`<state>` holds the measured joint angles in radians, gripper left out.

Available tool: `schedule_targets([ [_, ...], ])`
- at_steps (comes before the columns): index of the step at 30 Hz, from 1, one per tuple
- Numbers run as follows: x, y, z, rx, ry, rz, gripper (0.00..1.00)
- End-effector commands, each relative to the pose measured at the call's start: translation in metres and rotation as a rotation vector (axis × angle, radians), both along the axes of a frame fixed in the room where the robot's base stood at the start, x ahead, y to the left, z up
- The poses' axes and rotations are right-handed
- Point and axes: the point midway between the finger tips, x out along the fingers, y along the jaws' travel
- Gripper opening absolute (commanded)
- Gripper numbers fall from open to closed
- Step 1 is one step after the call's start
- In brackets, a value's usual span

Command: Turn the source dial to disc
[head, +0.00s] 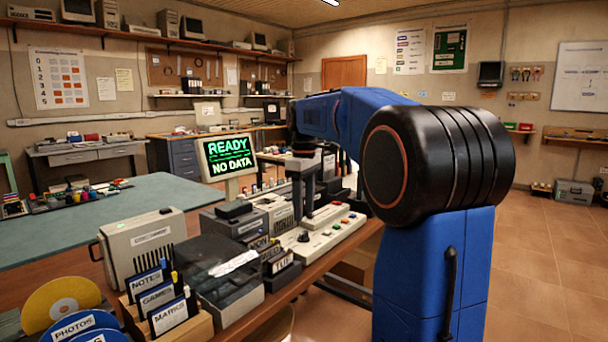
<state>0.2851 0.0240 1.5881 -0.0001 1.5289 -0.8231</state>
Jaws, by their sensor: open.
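A pale control panel (325,232) with several small coloured buttons lies on the bench near the middle of the head view. A small dark knob (303,237) stands at its near left part; it looks like the source dial, but its markings are too small to read. My gripper (307,216) points down over the panel with its two dark fingers apart, open and empty. Its tips are close to the knob, and I cannot tell whether they touch it. A monitor (229,158) behind reads "READY" and "NO DATA" in green.
A grey case (138,246), a dark lidded disk box (212,287) and a wooden holder with labelled cards (165,318) crowd the bench left of the panel. Colourful discs (62,298) stand at the lower left. A green mat (92,224) has clear room. Open floor (545,270) lies to the right.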

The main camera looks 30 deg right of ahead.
Motion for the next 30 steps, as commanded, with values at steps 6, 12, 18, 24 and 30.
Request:
schedule_targets([
  [6, 0.001, 0.000, 0.044, -0.001, -0.002, 0.000, 0.47],
  [12, 0.001, 0.000, 0.080, -0.001, -0.003, 0.000, 0.47],
  [18, 0.000, 0.000, 0.102, -0.001, -0.001, 0.000, 0.47],
  [24, 0.000, 0.000, 0.108, -0.001, -0.001, 0.000, 0.47],
  [30, 0.000, 0.000, 0.108, 0.000, 0.000, 0.000, 0.47],
])
